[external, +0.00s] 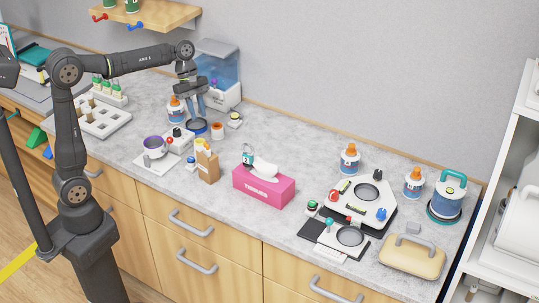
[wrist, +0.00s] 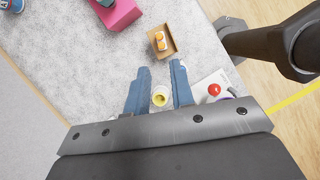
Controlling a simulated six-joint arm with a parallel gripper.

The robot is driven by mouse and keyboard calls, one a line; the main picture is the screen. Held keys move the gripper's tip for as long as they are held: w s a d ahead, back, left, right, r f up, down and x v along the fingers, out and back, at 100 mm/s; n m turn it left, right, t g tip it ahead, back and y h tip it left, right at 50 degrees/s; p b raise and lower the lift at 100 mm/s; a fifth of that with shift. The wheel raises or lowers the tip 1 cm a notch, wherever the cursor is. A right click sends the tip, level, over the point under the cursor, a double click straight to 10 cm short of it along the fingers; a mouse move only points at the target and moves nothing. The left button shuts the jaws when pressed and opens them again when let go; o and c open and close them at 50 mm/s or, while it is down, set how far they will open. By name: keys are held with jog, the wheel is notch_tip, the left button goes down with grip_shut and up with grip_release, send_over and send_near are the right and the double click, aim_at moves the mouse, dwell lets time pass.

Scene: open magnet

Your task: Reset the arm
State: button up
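My arm (external: 68,130) rises from its base at the left and reaches across to the right, with the wrist bent down over the counter. My gripper (external: 195,112) points down over the back left part of the counter. In the wrist view its two blue fingers (wrist: 160,72) stand apart with a gap between them. A small yellow and white container (wrist: 160,96) shows in that gap, seemingly below the fingers; I see nothing clamped. In the external view the fingertips are close above a dark round item with a blue base (external: 196,127); contact cannot be told.
A orange-capped bottle (external: 175,110) and a clear-blue dispenser (external: 222,75) stand close to the gripper. A cardboard box (external: 207,165) and pink tissue box (external: 264,187) stand in front. A white device (external: 345,215) is at right. A wooden shelf (external: 150,17) hangs behind.

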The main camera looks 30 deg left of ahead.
aim_at(207, 144)
jog(key=x, duration=1.1)
jog(key=shift+s+d+f, duration=0.15)
jog(key=shift+d+f, duration=0.05)
jog(key=shift+f, duration=0.15)
jog(key=shift+r, duration=1.7)
